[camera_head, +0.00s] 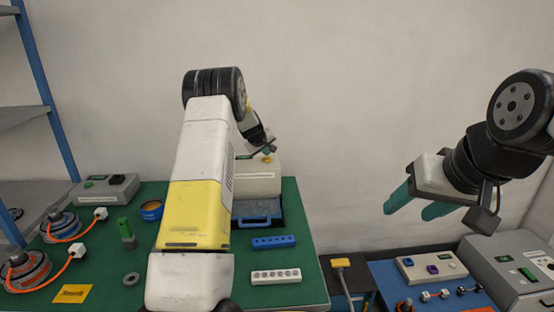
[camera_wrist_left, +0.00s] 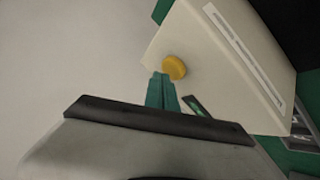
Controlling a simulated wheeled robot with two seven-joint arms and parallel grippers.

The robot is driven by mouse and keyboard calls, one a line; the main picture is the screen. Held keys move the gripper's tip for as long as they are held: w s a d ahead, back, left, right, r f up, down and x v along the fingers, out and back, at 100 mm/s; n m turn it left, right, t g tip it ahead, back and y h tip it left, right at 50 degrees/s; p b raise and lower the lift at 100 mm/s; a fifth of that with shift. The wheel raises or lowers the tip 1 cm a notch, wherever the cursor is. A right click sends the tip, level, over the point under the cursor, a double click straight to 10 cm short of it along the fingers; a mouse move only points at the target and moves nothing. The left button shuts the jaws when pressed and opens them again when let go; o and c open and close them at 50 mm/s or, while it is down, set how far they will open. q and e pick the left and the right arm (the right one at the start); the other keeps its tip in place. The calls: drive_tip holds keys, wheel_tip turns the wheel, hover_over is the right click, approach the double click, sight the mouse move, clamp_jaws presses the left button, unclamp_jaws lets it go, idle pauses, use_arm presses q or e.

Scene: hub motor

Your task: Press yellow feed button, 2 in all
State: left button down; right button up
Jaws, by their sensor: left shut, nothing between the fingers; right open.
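The yellow feed button (camera_head: 267,160) is a round knob on top of a cream box (camera_head: 258,184) at the back of the green table. In the left wrist view, the button (camera_wrist_left: 174,67) stands on the cream box top (camera_wrist_left: 222,72). My left gripper (camera_head: 268,150) is shut and empty, with its teal fingertips (camera_wrist_left: 161,77) right beside the button's edge. I cannot tell whether they touch it. My left arm hides part of the table and box. My right gripper (camera_head: 414,207) is open and empty, in the air to the right.
A blue tray (camera_head: 258,221), a blue socket strip (camera_head: 273,242) and a white socket strip (camera_head: 276,276) lie before the box. Hub motors with orange cables (camera_head: 26,270) and a grey control box (camera_head: 105,188) are at left. Another panel (camera_head: 431,267) stands at lower right.

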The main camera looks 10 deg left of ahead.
sight(266, 159)
use_arm(q)
drive_tip(key=shift+f, duration=0.55)
idle(0.8)
drive_tip(key=shift+r, duration=0.95)
drive_tip(key=shift+r, duration=2.5)
